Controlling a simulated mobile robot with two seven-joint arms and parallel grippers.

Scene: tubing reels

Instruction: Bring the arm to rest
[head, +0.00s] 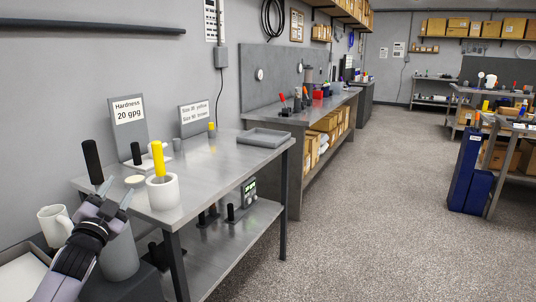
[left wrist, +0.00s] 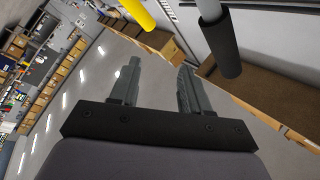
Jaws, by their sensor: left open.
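My left gripper (head: 117,196) is at the lower left in the head view, by the near left corner of the metal table (head: 220,158). Its two fingers stand apart with nothing between them, as the left wrist view also shows (left wrist: 155,85). A black-handled tool (head: 92,160) stands upright just behind the gripper. A white cup (head: 163,192) with a yellow-handled tool (head: 158,160) stands on the table to the right of the gripper. In the left wrist view a yellow handle (left wrist: 138,13) and a black handle (left wrist: 220,45) show beyond the fingers. My right gripper is out of view.
A white mug (head: 55,225) stands left of my arm. Signs reading "Hardness 20 gpg" (head: 128,110) and sizes (head: 195,116) stand at the table's back. A grey tray (head: 265,138) lies at its far end. The floor (head: 370,210) to the right is open.

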